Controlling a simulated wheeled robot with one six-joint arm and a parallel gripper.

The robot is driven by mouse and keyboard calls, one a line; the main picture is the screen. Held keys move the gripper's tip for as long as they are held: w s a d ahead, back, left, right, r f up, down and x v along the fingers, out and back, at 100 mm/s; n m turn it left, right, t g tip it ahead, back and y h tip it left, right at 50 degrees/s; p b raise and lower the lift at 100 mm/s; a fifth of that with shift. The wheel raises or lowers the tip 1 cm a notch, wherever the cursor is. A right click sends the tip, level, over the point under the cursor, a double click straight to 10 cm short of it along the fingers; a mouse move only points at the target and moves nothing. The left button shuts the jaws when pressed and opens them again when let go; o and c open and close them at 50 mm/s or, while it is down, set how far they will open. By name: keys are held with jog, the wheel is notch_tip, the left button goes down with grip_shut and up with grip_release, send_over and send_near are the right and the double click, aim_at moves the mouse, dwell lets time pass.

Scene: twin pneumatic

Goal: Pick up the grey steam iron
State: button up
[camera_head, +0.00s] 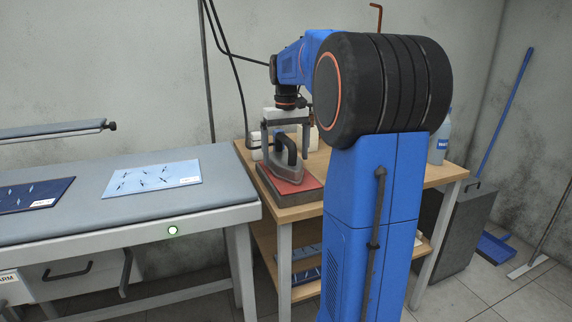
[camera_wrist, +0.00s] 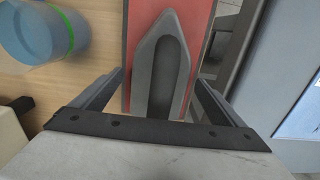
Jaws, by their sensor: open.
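The grey steam iron (camera_head: 283,173) with a dark handle rests on a red-topped pad (camera_head: 310,185) at the left end of the wooden table. My gripper (camera_head: 286,150) points down just above it, with its fingers on either side of the handle. In the wrist view the iron (camera_wrist: 148,62) points away from me. The open fingers of my gripper (camera_wrist: 159,80) stand to its left and right, with a gap on each side. The rear of the iron is hidden behind the gripper's palm.
The wooden table (camera_head: 440,178) carries a water bottle (camera_head: 440,140) at the right. A blue-capped or blue container (camera_wrist: 50,40) stands left of the pad in the wrist view. A grey ironing board (camera_head: 90,220) with blue cloths adjoins at the left.

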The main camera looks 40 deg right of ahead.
aim_at(286, 136)
jog(key=c, duration=2.1)
jog(key=shift+c, duration=0.2)
jog(key=shift+r, duration=0.15)
jog(key=shift+r, duration=4.9)
jog(key=o, duration=1.5)
jog(key=c, duration=0.5)
jog(key=shift+o, duration=0.2)
